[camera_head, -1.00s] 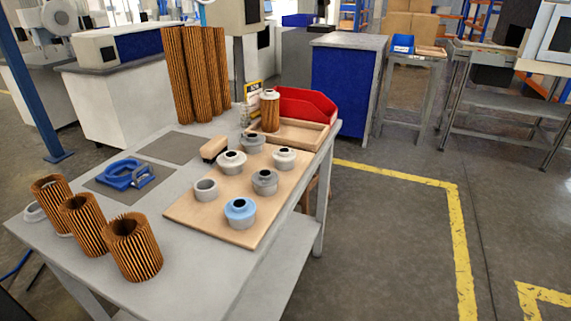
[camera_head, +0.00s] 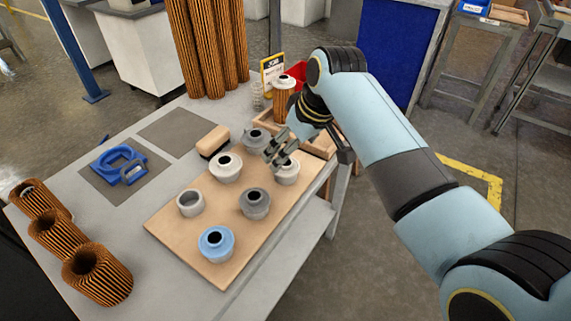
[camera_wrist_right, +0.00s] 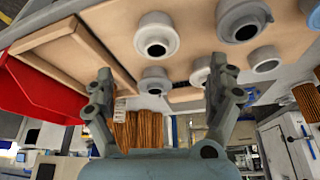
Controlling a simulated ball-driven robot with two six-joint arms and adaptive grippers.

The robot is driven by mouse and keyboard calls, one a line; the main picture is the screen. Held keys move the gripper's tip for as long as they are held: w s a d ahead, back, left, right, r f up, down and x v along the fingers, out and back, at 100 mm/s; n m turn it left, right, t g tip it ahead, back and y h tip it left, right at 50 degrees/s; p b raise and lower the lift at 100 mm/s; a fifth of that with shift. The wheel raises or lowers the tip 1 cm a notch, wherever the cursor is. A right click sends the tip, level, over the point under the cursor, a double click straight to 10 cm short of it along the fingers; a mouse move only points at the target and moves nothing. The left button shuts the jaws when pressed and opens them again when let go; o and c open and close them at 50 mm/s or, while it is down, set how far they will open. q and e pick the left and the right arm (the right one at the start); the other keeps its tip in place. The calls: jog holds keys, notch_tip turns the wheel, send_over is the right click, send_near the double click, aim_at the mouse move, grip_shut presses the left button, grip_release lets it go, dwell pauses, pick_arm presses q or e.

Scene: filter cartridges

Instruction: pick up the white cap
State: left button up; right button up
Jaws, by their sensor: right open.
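Two white caps stand on the wooden board (camera_head: 165,228). One white cap (camera_head: 226,168) is left of my right gripper (camera_head: 278,158). The other white cap (camera_head: 288,175) is at the right edge, partly hidden by the gripper. In the right wrist view this second cap (camera_wrist_right: 157,38) lies beyond the gap between the fingers, and the first cap (camera_wrist_right: 200,74) shows near one finger. My right gripper is open and empty, its fingers apart just above the right-hand white cap; contact cannot be told. My left gripper is not in view.
Grey caps (camera_head: 254,204), a pale ring (camera_head: 190,203) and a blue cap (camera_head: 216,243) share the board. A brush (camera_head: 213,141) lies behind it. A capped cartridge (camera_head: 284,104) stands behind the gripper. Pleated cartridges (camera_head: 97,275) line the left edge.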

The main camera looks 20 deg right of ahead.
aim_at(287, 163)
jog(key=x, duration=0.6)
jog(key=shift+d+f+b, duration=0.25)
jog(key=shift+f+b, duration=0.05)
jog(key=shift+f, duration=0.05)
jog(key=c, duration=1)
